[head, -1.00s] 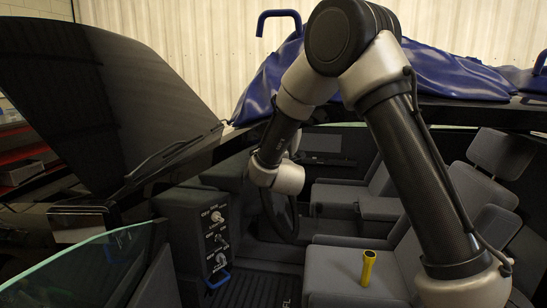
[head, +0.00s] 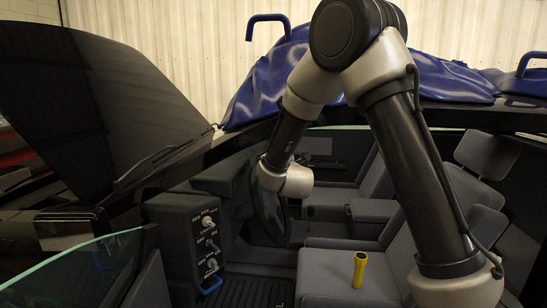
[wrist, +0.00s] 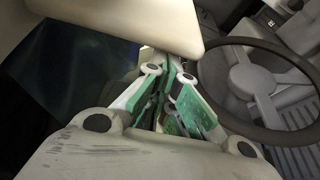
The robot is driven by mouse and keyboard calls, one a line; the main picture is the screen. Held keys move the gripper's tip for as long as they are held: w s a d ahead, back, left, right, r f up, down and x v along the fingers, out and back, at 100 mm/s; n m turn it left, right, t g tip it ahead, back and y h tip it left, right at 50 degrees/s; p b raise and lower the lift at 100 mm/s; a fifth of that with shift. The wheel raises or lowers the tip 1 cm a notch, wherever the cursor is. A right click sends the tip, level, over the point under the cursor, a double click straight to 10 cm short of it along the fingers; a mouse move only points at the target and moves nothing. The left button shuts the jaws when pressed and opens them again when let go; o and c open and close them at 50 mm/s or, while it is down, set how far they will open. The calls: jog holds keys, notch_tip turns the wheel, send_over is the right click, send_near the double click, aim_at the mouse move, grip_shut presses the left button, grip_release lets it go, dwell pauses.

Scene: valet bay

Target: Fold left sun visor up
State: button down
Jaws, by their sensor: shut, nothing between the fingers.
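A cream panel with a rounded edge, which looks like the sun visor (wrist: 130,18), spans the top of the wrist view. My gripper (wrist: 168,72) is shut and empty, its green-padded fingers pointing up the picture. The fingertips are at the panel's lower edge; I cannot tell whether they touch it or sit behind it. In the head view my arm reaches into the car under the roof line, and my gripper and the visor are hidden there.
The steering wheel (wrist: 262,85) is close on the right in the wrist view. In the head view a switch box (head: 178,245) stands by the door opening, a yellow flashlight (head: 360,268) is on the near seat (head: 325,285), and a blue cover (head: 270,88) drapes the roof.

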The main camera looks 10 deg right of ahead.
jog(key=s+d+r+n+g, duration=0.1)
jog(key=s+d+n, duration=0.1)
jog(key=d, duration=0.5)
jog(key=shift+s+d+n+h, duration=0.3)
jog(key=shift+s+d+n, duration=0.05)
jog(key=shift+n, duration=0.25)
